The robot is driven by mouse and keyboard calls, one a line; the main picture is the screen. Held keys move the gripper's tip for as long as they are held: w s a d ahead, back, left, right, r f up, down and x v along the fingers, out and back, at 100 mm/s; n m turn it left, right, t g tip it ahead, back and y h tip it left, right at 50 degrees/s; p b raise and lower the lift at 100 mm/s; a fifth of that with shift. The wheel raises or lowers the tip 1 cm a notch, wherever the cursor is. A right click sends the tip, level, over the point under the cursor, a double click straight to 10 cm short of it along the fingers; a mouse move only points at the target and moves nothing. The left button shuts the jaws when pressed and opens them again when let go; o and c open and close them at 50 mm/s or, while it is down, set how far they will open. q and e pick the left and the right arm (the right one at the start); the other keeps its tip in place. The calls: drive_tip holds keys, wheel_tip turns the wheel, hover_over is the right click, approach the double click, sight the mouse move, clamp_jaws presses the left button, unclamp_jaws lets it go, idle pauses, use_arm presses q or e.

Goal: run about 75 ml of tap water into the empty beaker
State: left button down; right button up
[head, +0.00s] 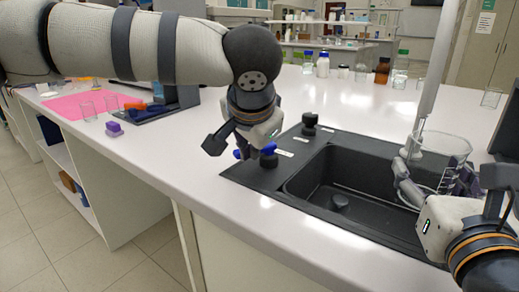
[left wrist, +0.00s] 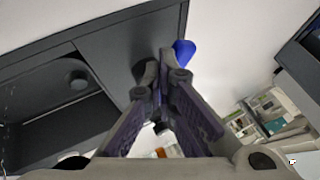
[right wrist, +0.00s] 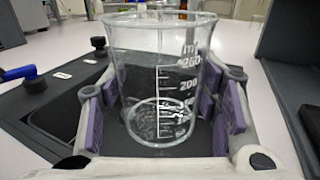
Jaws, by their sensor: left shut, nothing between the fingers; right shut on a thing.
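The clear glass beaker (head: 443,146) is held upright over the right part of the sink, below the pale tap spout (head: 427,75). My right gripper (right wrist: 160,105) is shut on the beaker (right wrist: 165,60), with fingers on both sides. A rippled, ringed patch shows low in the glass; whether it is water or only the base I cannot tell. The blue tap lever (head: 241,153) sits on a black knob at the sink's near left corner. My left gripper (head: 252,146) is shut and empty beside this lever; the lever (left wrist: 183,52) shows just past its fingertips.
The black sink (head: 340,190) is set into the white bench. A second black knob (head: 310,123) stands behind the lever. Bottles (head: 323,65) and glassware stand at the back. A pink mat (head: 85,104) lies far left. The bench front is clear.

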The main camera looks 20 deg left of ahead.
use_arm(q)
drive_tip(key=shift+w+a, duration=0.15)
drive_tip(key=shift+a, duration=0.4)
idle(0.4)
drive_tip(key=s+d, duration=0.2)
drive_tip(key=s, duration=0.1)
drive_tip(key=shift+s+d, duration=0.1)
drive_tip(key=shift+d, duration=0.05)
use_arm(e)
drive_tip(key=shift+c, duration=0.6)
drive_tip(key=shift+w, duration=0.3)
use_arm(q)
drive_tip(key=a+v, duration=0.1)
drive_tip(key=v, duration=0.9)
drive_tip(key=shift+a, duration=0.55)
use_arm(e)
drive_tip(key=w, duration=0.7)
drive_tip(key=shift+a, duration=0.15)
use_arm(q)
drive_tip(key=shift+s, duration=0.1)
